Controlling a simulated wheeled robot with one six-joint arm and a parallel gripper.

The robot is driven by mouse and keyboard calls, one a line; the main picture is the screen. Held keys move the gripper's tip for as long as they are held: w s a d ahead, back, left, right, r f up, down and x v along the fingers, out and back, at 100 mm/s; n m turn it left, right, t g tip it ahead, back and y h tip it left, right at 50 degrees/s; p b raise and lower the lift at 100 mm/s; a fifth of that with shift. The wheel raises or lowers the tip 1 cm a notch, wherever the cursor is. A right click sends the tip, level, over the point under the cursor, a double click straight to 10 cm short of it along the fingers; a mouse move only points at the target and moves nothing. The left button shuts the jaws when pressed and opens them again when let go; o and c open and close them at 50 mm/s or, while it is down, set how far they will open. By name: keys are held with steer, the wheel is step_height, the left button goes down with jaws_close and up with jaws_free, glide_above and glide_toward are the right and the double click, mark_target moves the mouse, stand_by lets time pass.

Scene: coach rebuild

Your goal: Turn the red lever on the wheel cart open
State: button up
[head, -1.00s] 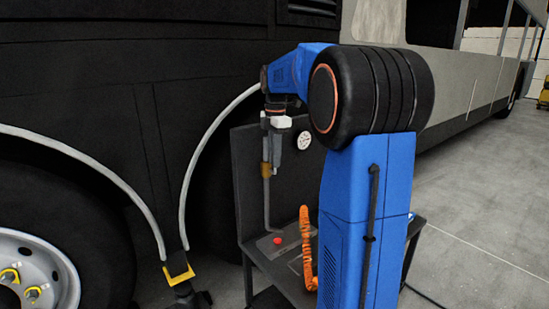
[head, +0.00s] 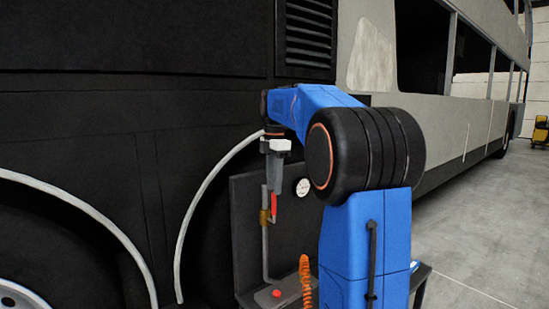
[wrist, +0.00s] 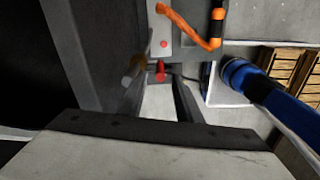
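The red lever (head: 274,204) sits at the brass valve (head: 264,217) on a grey upright pipe, in front of the cart's dark back panel (head: 245,225). In the head view the lever stands nearly upright, close along the pipe. My gripper (head: 277,183) points down just above it; its fingertips overlap the lever's upper end in the picture, and contact cannot be told. In the wrist view the red lever (wrist: 160,72) shows beyond the gap between my spread fingers (wrist: 152,95), and nothing is held. The brass valve (wrist: 133,68) is left of it there.
A round gauge (head: 303,187) is on the panel right of my gripper. A red button (head: 276,293) and an orange coiled hose (head: 306,280) are on the cart's lower deck. The dark coach side (head: 110,110) stands close behind and left. Open floor (head: 480,215) lies right.

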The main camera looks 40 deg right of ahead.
step_height(320, 180, up, 9)
steer(key=shift+r, duration=0.2)
stand_by(0.6)
steer(key=s+a+f+m+t, duration=0.3)
steer(key=s+a+f+m, duration=0.8)
steer(key=s+a+f, duration=0.85)
steer(key=s+a+f+m+t, duration=0.1)
steer(key=s+f+m, duration=0.4)
steer(key=s+f, duration=0.6)
steer(key=shift+a+t, duration=0.4)
steer(key=shift+a, duration=0.2)
